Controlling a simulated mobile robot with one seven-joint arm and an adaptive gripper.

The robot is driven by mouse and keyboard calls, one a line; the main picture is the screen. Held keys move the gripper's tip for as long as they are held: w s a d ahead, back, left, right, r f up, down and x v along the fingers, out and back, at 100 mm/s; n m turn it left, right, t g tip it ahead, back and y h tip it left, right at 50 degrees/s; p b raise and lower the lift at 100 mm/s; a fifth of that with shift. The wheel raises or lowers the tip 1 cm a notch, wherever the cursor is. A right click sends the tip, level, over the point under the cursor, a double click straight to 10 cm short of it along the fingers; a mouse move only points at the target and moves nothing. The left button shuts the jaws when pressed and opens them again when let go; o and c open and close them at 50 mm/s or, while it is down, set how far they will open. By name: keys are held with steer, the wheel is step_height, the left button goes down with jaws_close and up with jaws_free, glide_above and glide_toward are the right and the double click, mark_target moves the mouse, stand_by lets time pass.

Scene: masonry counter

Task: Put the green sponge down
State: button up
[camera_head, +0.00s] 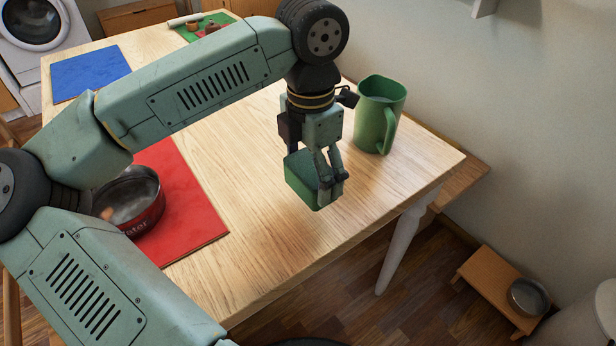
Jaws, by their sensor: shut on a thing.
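The green sponge (302,181) is a small green block held between the fingers of my gripper (329,180). My gripper points down and is shut on it. The sponge is over the right part of the wooden table (262,240). I cannot tell whether it touches the tabletop or hangs above it. The fingers cover part of its right side.
A green mug (378,118) stands right of my gripper, near the table's right edge. A red mat (196,215) bears a red bowl (146,216) at the left, partly behind my arm. A blue mat (90,73) lies at the far left. Bare wood surrounds the sponge.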

steer(key=shift+w+a, duration=0.2)
steer(key=shift+w, duration=0.05)
steer(key=shift+f, duration=0.2)
step_height(320, 180, down, 3)
steer(key=shift+p, duration=0.45)
steer(key=shift+f, duration=0.1)
steer(key=shift+f+b, duration=0.25)
steer(key=shift+b, duration=0.15)
steer(key=o, duration=1.2)
steer(key=shift+r, duration=0.1)
steer(key=shift+r, duration=0.1)
